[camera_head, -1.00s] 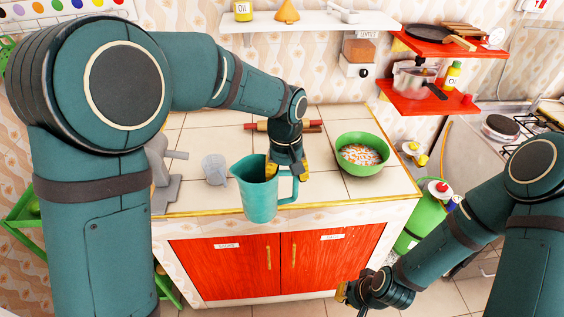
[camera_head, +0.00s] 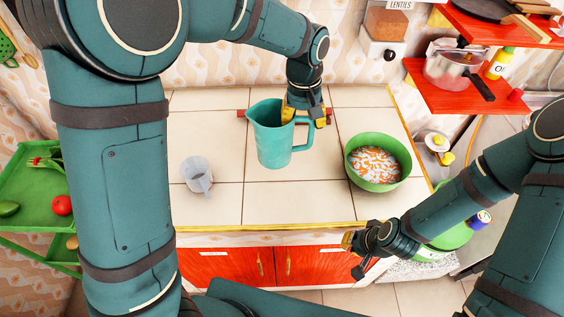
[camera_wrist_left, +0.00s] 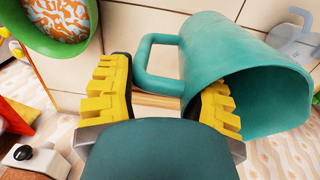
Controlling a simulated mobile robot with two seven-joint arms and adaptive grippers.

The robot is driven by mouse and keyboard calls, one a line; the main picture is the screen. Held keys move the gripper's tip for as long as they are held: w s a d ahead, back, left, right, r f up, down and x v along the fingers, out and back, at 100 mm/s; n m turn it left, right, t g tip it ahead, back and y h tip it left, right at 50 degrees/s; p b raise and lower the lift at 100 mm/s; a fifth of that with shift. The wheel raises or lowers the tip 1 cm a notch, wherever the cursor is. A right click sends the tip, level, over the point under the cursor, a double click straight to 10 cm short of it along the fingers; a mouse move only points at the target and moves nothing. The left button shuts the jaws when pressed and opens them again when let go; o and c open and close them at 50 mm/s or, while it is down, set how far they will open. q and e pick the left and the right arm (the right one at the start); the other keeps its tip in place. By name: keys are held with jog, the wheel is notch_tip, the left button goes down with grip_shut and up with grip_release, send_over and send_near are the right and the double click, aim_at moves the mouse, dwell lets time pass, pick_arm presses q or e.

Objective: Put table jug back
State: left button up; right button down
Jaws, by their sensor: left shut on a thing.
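The teal table jug (camera_head: 271,142) is upright over the back middle of the tiled counter; I cannot tell if its base touches the tiles. My left gripper (camera_head: 304,114) is at its handle side, shut on the jug. In the left wrist view the jug (camera_wrist_left: 250,70) shows with its open mouth towards the lower right. There the yellow fingers of my left gripper (camera_wrist_left: 165,92) are on either side of the handle. My right gripper (camera_head: 350,241) is by the counter's front edge, away from the jug; its finger opening is not clear.
A clear measuring cup (camera_head: 197,174) stands left of the jug. A green bowl (camera_head: 378,161) with orange and white contents is to its right. A rolling pin (camera_head: 243,113) lies partly hidden behind it. Red shelves (camera_head: 425,92) are at right. The front middle tiles are clear.

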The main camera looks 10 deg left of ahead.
pick_arm(q)
notch_tip(320, 180, down, 10)
jog(key=b, duration=0.1)
jog(key=shift+r, duration=0.15)
jog(key=shift+s, duration=0.1)
dwell(0.4)
jog(key=o, duration=1.2)
jog(key=shift+o, duration=0.2)
